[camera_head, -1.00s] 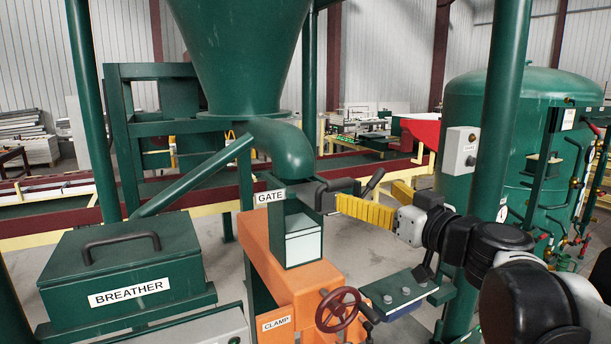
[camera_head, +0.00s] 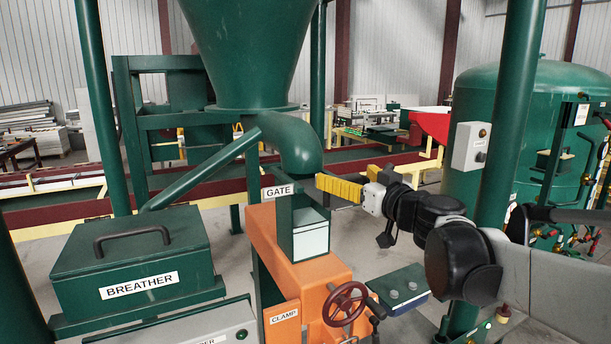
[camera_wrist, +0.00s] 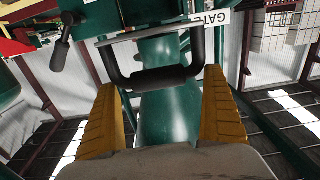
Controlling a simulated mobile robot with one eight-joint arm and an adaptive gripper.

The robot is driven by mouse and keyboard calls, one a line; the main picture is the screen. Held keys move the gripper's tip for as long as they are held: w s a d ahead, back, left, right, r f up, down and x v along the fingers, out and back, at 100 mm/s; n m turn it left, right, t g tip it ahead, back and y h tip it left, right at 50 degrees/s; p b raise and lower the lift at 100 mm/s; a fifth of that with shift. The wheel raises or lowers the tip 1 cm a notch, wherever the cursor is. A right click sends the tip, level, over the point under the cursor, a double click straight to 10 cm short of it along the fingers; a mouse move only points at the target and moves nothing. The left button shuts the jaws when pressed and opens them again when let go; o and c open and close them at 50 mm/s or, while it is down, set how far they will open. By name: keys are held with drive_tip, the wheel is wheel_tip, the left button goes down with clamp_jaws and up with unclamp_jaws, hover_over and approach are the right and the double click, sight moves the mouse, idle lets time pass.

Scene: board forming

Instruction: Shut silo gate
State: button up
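The silo gate shows in the wrist view as a thin grey plate edge (camera_wrist: 160,32) with a black U-shaped handle (camera_wrist: 150,80). The "GATE" label (camera_head: 278,192) is at the silo's curved green spout (camera_head: 295,150). My gripper (camera_head: 322,184) has yellow fingers and is at the right of the spout. In the wrist view my gripper (camera_wrist: 160,84) is open, its two fingers apart with the handle's crossbar at their tips. Whether they touch it I cannot tell. In the head view the fingers hide the handle.
A black lever (camera_wrist: 60,48) stands beside the handle. Below the spout are a green chute with a pale box (camera_head: 310,240), an orange body (camera_head: 295,275) and a red clamp handwheel (camera_head: 345,303). A green post (camera_head: 508,120) stands right, a breather box (camera_head: 135,260) left.

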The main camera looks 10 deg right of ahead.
drive_tip(key=c, duration=1)
drive_tip(key=b+x, duration=0.2)
drive_tip(key=x, duration=1)
drive_tip(key=shift+c, duration=0.3)
drive_tip(key=o, duration=1)
drive_tip(key=shift+f, duration=0.1)
drive_tip(key=shift+o, duration=1.3)
drive_tip(key=shift+w+a, duration=0.1)
drive_tip(key=shift+w, duration=0.1)
drive_tip(key=v, duration=1.2)
